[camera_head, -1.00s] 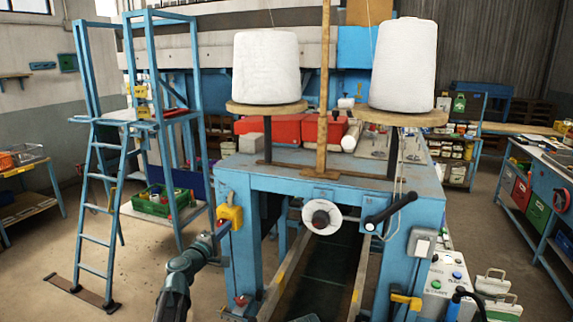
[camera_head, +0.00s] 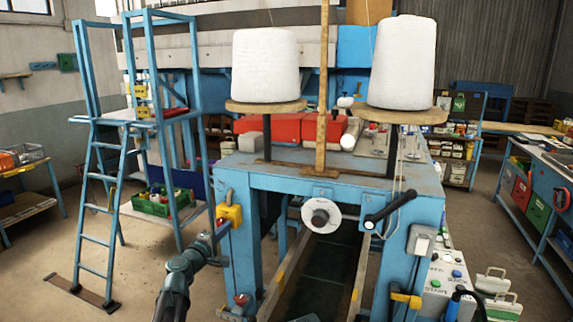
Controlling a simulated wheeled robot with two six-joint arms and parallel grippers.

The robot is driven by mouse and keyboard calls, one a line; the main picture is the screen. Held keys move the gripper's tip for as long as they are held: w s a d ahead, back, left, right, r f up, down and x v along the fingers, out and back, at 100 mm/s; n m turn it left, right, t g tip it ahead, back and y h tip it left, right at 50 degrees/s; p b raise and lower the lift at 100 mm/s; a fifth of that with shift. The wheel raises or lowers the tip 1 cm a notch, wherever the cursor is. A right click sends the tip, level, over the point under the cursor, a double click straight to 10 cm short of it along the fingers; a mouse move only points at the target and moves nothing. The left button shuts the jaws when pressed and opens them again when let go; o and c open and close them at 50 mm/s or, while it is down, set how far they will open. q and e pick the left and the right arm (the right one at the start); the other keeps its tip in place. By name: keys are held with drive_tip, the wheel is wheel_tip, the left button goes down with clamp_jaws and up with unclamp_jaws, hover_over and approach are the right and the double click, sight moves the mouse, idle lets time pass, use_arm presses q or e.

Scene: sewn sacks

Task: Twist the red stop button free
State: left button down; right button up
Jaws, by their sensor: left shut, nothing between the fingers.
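The red stop button (camera_head: 221,222) is a small red knob on the left side of a yellow box (camera_head: 231,214). The box is fixed to the left front leg of the blue machine frame. My left gripper (camera_head: 219,233) is just below and in front of the button, at the end of the grey-green arm that rises from the bottom of the picture. Its fingers are shut with nothing between them. They look very close to the button, but I cannot tell whether they touch it. The gripper partly hides the button. My right gripper is not in view.
A white handwheel (camera_head: 321,216) and a black crank (camera_head: 390,209) stick out from the machine front. Another red knob (camera_head: 242,299) sits low on the left leg. A blue ladder platform (camera_head: 100,180) and a green crate (camera_head: 163,200) stand left. Floor between is clear.

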use_arm(q)
drive_tip(key=shift+w+a+f, duration=0.1)
drive_tip(key=shift+a+f, duration=0.25)
drive_tip(key=shift+f+b, duration=0.15)
drive_tip(key=shift+b, duration=0.2)
drive_tip(key=shift+d, duration=0.25)
drive_tip(key=shift+s, duration=0.2)
drive_tip(key=v, duration=0.5)
drive_tip(key=shift+s, duration=0.45)
